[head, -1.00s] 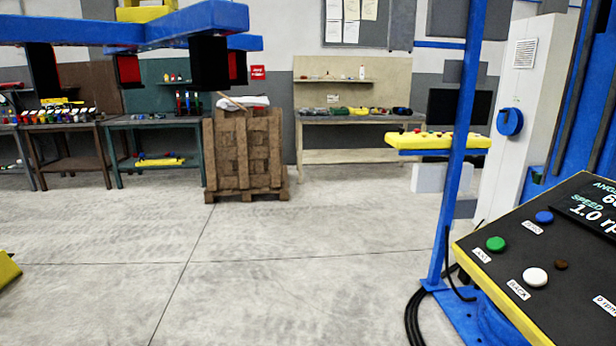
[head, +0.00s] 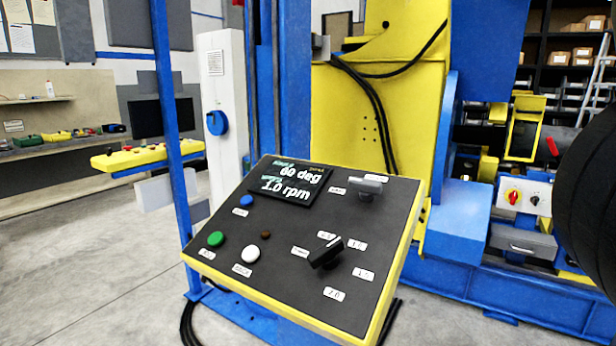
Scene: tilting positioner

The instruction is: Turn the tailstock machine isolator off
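A red rotary handle on a yellow plate (head: 513,197) sits on a small light box at the right, on the blue and yellow machine. A black knob or button is beside it on the same box. It looks like an isolator, but its label is too small to read. A blue rotary handle (head: 217,123) is on a tall white cabinet (head: 229,80) at the left; I cannot tell what it serves. My gripper is not in view.
A tilted control console (head: 290,236) with buttons, knobs and a display reading 60 deg and 1.0 rpm stands in front. A blue post (head: 171,120) and a yellow button panel (head: 148,156) are at the left. A dark rounded shape blocks the right edge. Floor is clear at lower left.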

